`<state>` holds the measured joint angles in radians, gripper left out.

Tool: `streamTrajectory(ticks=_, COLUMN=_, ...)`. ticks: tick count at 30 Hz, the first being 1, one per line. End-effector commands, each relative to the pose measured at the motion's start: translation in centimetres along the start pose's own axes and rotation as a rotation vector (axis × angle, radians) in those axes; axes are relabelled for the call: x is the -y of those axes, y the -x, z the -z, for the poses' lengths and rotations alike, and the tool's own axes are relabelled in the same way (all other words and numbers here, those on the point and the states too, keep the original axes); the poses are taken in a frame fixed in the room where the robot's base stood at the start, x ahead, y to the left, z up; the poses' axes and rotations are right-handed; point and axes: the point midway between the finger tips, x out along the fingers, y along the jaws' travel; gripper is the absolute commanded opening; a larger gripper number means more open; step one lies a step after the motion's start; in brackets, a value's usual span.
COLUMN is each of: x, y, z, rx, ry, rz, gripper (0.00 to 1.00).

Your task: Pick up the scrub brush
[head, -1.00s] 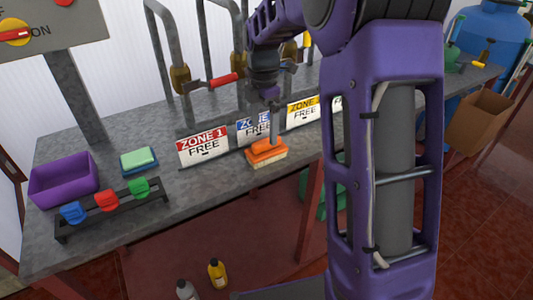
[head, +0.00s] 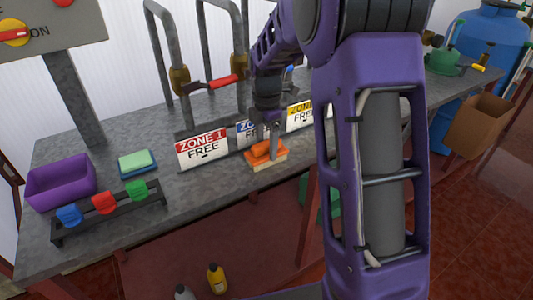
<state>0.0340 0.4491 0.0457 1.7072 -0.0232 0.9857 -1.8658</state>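The scrub brush (head: 266,157) has an orange body with an orange handle and pale bristles. It sits bristles down near the front edge of the grey workbench, in front of the zone signs. My gripper (head: 269,143) points down right at the brush from above. One grey finger shows beside the orange handle, at its right. The other finger is not clearly visible, so I cannot tell whether the fingers are closed on the handle. The brush appears to rest on the bench.
Zone signs (head: 203,151) stand behind the brush, with pipes and valves behind them. A green-topped sponge (head: 137,162), a purple bin (head: 61,182) and a black rack (head: 108,213) with coloured knobs are on the left. Bottles (head: 217,278) stand below the bench.

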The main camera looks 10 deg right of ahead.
Motion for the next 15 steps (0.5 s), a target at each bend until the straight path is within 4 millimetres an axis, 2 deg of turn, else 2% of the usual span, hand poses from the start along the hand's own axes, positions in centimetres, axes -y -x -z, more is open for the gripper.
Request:
streamTrajectory(ticks=1, x=0.0, y=0.01, z=0.0, rx=0.0, ry=0.0, rz=0.0, gripper=0.51)
streamTrajectory(ticks=8, x=0.0, y=0.02, z=0.0, rx=0.0, ry=0.0, rz=0.0, gripper=0.1)
streamTrajectory(ticks=15, x=-0.03, y=0.21, z=-0.01, rx=0.0, ry=0.0, rz=-0.001, gripper=0.08)
